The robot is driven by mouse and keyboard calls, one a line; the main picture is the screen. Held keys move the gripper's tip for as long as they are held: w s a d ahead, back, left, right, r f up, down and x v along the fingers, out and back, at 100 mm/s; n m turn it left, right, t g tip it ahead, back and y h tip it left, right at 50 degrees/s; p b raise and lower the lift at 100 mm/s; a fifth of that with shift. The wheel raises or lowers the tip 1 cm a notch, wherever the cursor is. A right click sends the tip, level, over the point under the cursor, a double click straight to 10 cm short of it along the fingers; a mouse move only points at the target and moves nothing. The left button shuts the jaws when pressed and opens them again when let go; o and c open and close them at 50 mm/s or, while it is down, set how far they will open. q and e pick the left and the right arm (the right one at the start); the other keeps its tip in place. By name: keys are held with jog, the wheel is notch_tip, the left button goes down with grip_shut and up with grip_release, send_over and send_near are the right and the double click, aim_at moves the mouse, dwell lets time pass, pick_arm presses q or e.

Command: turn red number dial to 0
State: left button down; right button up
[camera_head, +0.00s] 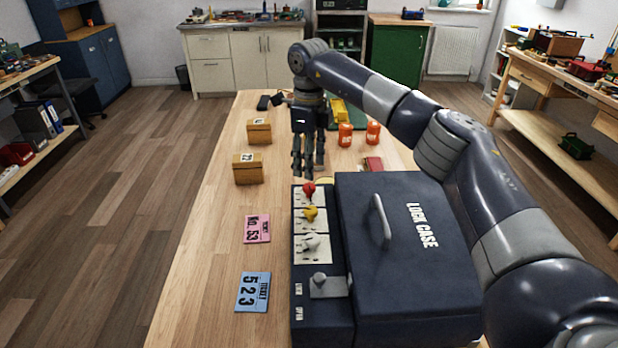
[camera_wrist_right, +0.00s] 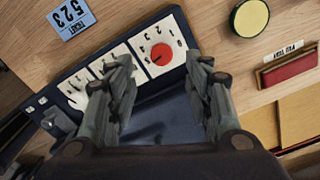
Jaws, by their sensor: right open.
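The red number dial (camera_head: 309,189) is the farthest of three knobs on the dark lock case (camera_head: 350,278). In the right wrist view the red dial (camera_wrist_right: 161,54) sits on a white plate with numbers around it. Which number it points to is too small to tell. My right gripper (camera_head: 308,170) points down just beyond the red dial. Its two fingers are spread apart and empty in the right wrist view (camera_wrist_right: 160,78), with the dial seen between and beyond the fingertips. I see no contact with the dial. My left gripper is not in view.
A yellow knob (camera_head: 310,214) and a white knob (camera_head: 311,242) sit nearer on the same panel. A lever (camera_head: 328,286) and the case handle (camera_head: 380,222) stand up nearby.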

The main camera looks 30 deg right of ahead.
aim_at(309, 186)
notch_tip(309, 186, down, 3)
jog(key=shift+d+f+p, duration=0.1)
jog(key=shift+f+p, duration=0.1)
jog(key=shift+p, duration=0.1)
notch_tip(309, 186, down, 3)
jog(key=shift+w+f, duration=0.1)
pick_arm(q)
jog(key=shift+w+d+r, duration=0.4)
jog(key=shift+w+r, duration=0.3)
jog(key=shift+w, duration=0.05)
pick_arm(e)
jog(key=c, duration=1.1)
